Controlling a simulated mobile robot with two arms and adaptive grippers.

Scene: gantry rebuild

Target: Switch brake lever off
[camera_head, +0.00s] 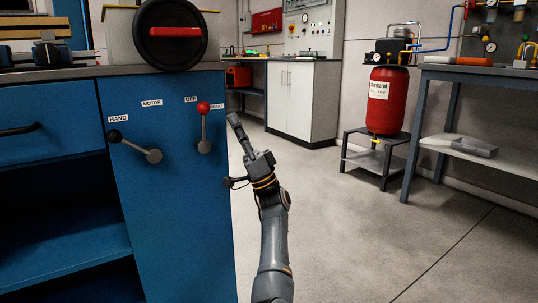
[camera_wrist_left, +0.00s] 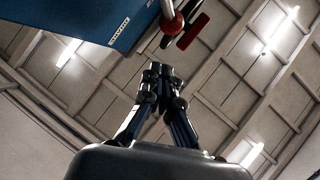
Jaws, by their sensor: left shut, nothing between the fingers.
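The brake lever (camera_head: 204,128) is a grey lever with a red ball knob, on the front of a blue cabinet (camera_head: 165,215). It stands about upright, its knob between the OFF label (camera_head: 191,99) and a partly hidden label on the right. My left gripper (camera_head: 234,120) is shut and empty, just right of the lever and apart from it in the picture. In the left wrist view the shut fingers (camera_wrist_left: 158,70) point up below the red knob (camera_wrist_left: 172,26), with a visible gap. My right gripper is not in view.
A second lever with a black knob (camera_head: 134,146) sits left, by the HAND and MOTOR labels. A black handwheel with a red bar (camera_head: 175,32) is above the brake lever. A red tank (camera_head: 388,100) and a workbench (camera_head: 478,75) stand right. The middle floor (camera_head: 350,230) is free.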

